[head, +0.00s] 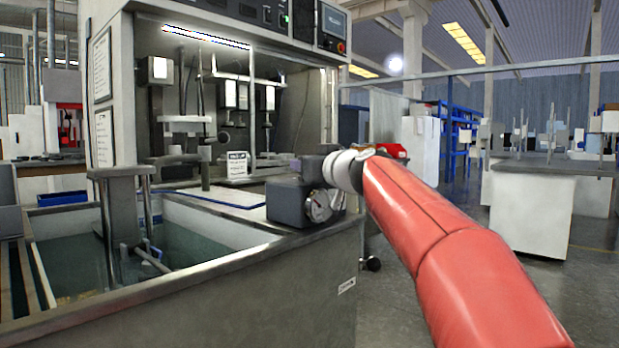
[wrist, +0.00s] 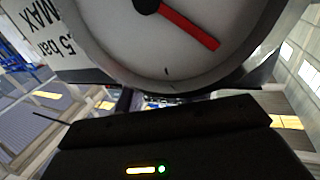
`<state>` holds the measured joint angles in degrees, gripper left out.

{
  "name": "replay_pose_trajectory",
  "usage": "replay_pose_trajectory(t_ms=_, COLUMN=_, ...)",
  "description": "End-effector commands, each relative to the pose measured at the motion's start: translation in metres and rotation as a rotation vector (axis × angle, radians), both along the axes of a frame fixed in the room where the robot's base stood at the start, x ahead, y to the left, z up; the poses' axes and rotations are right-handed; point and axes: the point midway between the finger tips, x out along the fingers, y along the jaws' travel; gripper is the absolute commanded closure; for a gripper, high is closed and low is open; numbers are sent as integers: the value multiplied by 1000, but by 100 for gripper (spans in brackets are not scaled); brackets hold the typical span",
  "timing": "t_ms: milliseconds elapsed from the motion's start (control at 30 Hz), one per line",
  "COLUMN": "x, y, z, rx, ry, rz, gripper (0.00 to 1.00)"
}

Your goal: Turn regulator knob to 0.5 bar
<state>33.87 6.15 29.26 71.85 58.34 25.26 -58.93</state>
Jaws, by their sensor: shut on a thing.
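The regulator is a dark grey block (head: 286,204) on the corner of the bench in the head view. Its round pressure gauge (head: 318,207) faces forward. In the wrist view the gauge (wrist: 150,55) fills the top, with a white face and a red needle (wrist: 190,30) running down to the right from a black hub. Its scale cannot be read. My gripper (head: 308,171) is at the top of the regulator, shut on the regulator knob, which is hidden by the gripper. In the wrist view a dark part of my gripper fills the bottom; the fingertips do not show.
A white label (wrist: 45,40) with black text, partly reading "5 bar MAX", lies beside the gauge. A water tank (head: 80,265) with a metal rim is left of the regulator. A test rig (head: 215,100) stands behind. Open floor lies to the right, before a white cabinet (head: 530,210).

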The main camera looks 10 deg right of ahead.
Motion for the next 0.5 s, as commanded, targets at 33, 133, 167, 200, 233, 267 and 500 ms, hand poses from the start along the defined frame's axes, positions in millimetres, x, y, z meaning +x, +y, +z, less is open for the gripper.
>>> replay_pose_trajectory(t_ms=33, x=0, y=4, z=0, rx=-2, ry=8, rz=-31, gripper=84)
replay_pose_trajectory(t_ms=133, x=1, y=3, z=2, rx=-1, ry=10, rz=-94, gripper=84)
replay_pose_trajectory(t_ms=167, x=1, y=3, z=2, rx=-2, ry=10, rz=-111, gripper=84)
replay_pose_trajectory(t_ms=200, x=1, y=2, z=2, rx=-1, ry=11, rz=-132, gripper=84)
replay_pose_trajectory(t_ms=233, x=1, y=2, z=3, rx=1, ry=12, rz=-146, gripper=84)
replay_pose_trajectory(t_ms=267, x=1, y=2, z=3, rx=0, ry=12, rz=-160, gripper=84)
replay_pose_trajectory(t_ms=500, x=3, y=1, z=7, rx=3, ry=14, rz=-268, gripper=84)
